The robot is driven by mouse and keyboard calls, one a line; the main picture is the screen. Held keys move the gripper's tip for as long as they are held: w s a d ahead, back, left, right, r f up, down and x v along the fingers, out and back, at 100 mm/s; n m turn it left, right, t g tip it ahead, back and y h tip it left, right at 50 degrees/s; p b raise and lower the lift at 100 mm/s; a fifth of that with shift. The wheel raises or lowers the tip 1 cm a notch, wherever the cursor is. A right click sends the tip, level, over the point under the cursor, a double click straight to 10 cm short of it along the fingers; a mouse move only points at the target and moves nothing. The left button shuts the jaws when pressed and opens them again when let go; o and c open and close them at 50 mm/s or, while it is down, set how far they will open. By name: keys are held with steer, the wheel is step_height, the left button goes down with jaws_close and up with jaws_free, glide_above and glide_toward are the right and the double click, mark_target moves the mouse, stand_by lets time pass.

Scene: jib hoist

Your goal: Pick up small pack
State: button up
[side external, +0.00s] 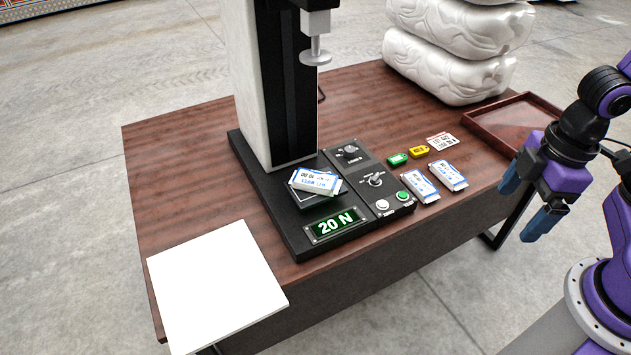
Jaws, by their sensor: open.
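Two small white packs with blue print lie side by side on the table, right of the tester's control panel: a left pack (420,188) and a right pack (448,176). Another similar white pack (315,181) lies on the tester's small platen, and what is under it is partly hidden. My gripper (528,199), with blue fingers, is open and empty at the right, beyond the table's right edge and apart from the packs.
The tester (268,110) has an upper plunger (316,55) above its platen and a "20 N" display (335,225). Green (397,159) and yellow (418,149) tags and a printed card (441,141) lie near the packs. A brown tray (488,120), stacked white bags (450,65) and a white sheet (215,285) are also present.

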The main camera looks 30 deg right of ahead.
steer(key=w+a+f+m+t+y, duration=0.1)
steer(key=w+a+f+t+y, duration=0.2)
steer(key=w, duration=0.5)
steer(key=w+a+f+t+y, duration=0.1)
steer(key=w+a+f, duration=0.25)
steer(key=w, duration=0.45)
steer(key=m+t+y, duration=0.2)
steer(key=t+y, duration=0.2)
steer(key=t, duration=0.1)
glide_toward(319, 179)
steer(key=shift+y, duration=0.3)
steer(key=x, duration=1)
steer(key=shift+w+d+f, duration=0.1)
steer(key=shift+d+f, duration=0.1)
steer(key=shift+f, duration=0.05)
steer(key=c, duration=1.2)
steer(key=shift+r, duration=0.1)
